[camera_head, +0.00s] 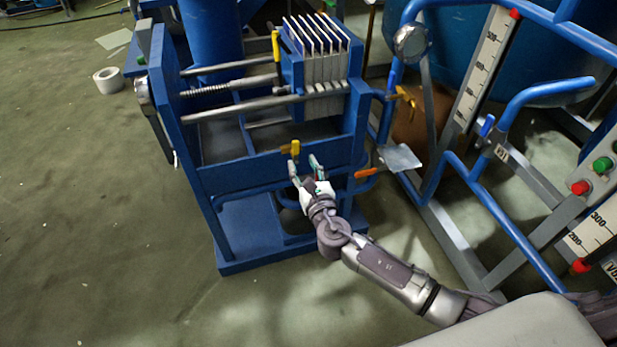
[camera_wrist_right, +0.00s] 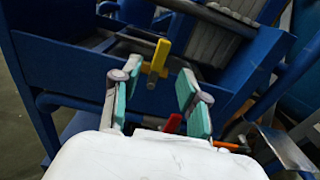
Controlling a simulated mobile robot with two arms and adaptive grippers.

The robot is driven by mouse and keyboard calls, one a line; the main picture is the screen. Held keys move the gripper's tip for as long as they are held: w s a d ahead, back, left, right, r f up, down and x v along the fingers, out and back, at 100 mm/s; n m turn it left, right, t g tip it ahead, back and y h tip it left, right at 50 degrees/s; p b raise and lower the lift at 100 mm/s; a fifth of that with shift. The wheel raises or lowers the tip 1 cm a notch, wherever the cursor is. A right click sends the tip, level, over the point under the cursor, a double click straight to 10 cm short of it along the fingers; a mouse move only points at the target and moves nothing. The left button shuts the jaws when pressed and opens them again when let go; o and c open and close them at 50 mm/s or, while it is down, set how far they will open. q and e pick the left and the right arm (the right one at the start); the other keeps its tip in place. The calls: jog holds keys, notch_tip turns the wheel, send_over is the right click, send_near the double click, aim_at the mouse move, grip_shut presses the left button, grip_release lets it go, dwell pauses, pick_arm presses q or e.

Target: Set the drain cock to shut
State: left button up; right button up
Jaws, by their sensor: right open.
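A yellow lever (camera_head: 294,148) stands roughly upright on the front of the blue filter press frame (camera_head: 245,172). No readable label shows whether this is the drain cock. My right gripper (camera_head: 303,166) is open and empty just in front of this lever. In the right wrist view the lever (camera_wrist_right: 159,57) stands beyond and between the spread fingers (camera_wrist_right: 155,92), apart from both. A red handle (camera_wrist_right: 172,123) shows lower between the fingers. An orange lever (camera_head: 366,172) lies sideways to the right of the gripper, and it also shows in the wrist view (camera_wrist_right: 230,146). My left gripper is out of view.
A grey plate (camera_head: 400,158) stands right of the press. Blue pipes with an orange-yellow handle (camera_head: 405,96), a blue lever (camera_head: 487,125) and gauge scales (camera_head: 488,65) fill the right. A white tape roll (camera_head: 108,80) lies at left. The floor (camera_head: 90,220) there is mostly clear.

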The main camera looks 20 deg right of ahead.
jog(key=shift+s+d, duration=0.1)
jog(key=shift+s, duration=2.2)
